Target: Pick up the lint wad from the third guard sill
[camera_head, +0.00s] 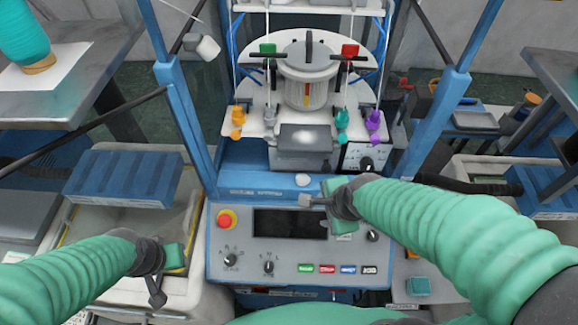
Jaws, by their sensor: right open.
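A small whitish lint wad (302,180) lies on the blue sill (262,184) at the front of the knitting machine, just above the control panel. My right gripper (308,201) reaches in from the right, open and empty. Its fingertips are just below the wad in the picture; I cannot tell whether they touch it. My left gripper (156,292) hangs at the lower left, over the edge of a pale bin, far from the wad. Its finger gap is not clear.
The control panel (222,268) has a red stop button (227,219), a dark screen and knobs, right below the sill. Blue posts (183,125) stand on both sides of the machine. A pale bin (100,222) with a blue slotted block (124,178) is at left.

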